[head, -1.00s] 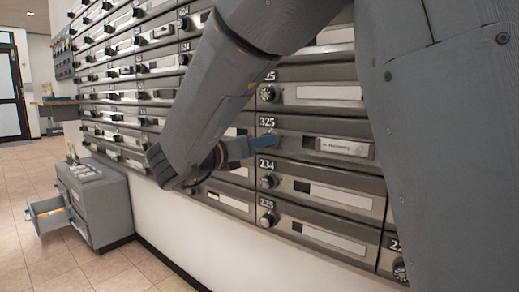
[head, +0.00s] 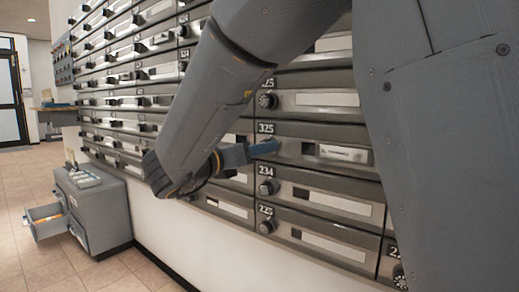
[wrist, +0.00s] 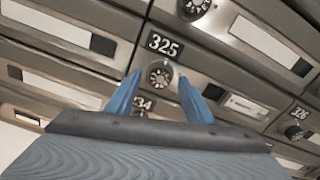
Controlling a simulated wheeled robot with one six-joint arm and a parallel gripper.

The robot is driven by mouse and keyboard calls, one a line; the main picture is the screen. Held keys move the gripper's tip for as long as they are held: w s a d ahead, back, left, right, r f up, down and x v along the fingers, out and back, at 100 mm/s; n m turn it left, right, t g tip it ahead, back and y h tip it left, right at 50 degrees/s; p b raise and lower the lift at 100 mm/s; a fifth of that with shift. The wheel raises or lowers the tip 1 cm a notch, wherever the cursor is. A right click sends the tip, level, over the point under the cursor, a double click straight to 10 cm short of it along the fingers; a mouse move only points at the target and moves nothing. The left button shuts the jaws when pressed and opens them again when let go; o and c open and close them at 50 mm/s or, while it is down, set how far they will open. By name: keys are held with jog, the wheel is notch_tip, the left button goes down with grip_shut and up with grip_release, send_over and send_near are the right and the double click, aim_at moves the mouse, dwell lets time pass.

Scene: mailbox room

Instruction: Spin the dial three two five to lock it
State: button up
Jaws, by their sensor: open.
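The mailbox door marked 325 (head: 345,152) shows right of centre in the head view, with a pale name label in its window. Its number plate also shows in the wrist view (wrist: 164,45). The round dial of 325 (wrist: 160,74) is visible in the wrist view just beyond and between the two blue fingertips. My gripper (wrist: 160,95) is open and empty, with one finger on each side of the dial; I cannot tell whether either touches it. In the head view my gripper (head: 266,148) reaches the left end of door 325 and hides its dial.
Door 234 (head: 330,196) with its own dial is below, and door 225 (head: 320,240) is below that. Another dial (wrist: 194,8) is above 325 in the wrist view. A grey cabinet (head: 100,208) with an open drawer (head: 45,220) stands on the floor at left.

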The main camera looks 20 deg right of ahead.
jog(key=p+v, duration=0.1)
jog(key=v, duration=0.6)
jog(key=shift+p, duration=0.35)
